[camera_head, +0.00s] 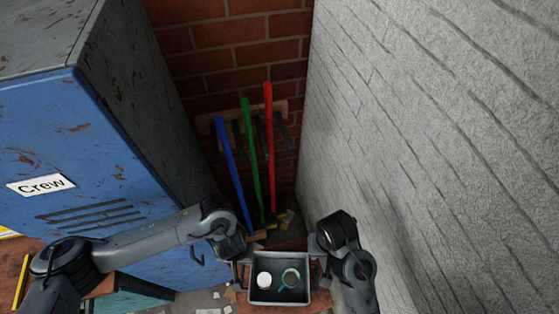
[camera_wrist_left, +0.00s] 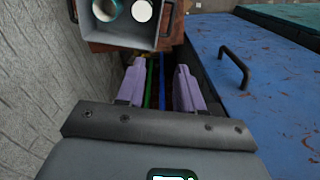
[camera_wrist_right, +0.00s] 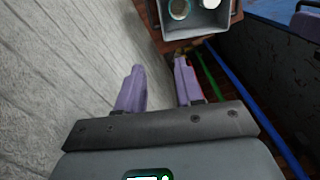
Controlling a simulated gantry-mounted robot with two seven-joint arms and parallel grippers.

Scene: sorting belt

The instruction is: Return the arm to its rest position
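A grey open tray (camera_head: 279,298) with side handles is at the bottom centre of the head view. It holds a white round item (camera_head: 264,280) and a teal-rimmed round item (camera_head: 290,278). My left gripper (camera_wrist_left: 160,70) is open with nothing between its purple fingers; the tray shows beyond them at the top of the left wrist view (camera_wrist_left: 125,37). My right gripper (camera_wrist_right: 159,67) is also open and empty, with the tray (camera_wrist_right: 197,30) beyond its fingertips. In the head view both arms end close to the tray's sides, and their fingers are hard to make out.
A rusty blue locker (camera_head: 90,160) marked "Crew" stands at left. A grey wall (camera_head: 430,130) is close at right. Blue (camera_head: 233,170), green (camera_head: 252,160) and red (camera_head: 269,150) poles lean at the back brick wall. Scraps litter the floor behind the tray.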

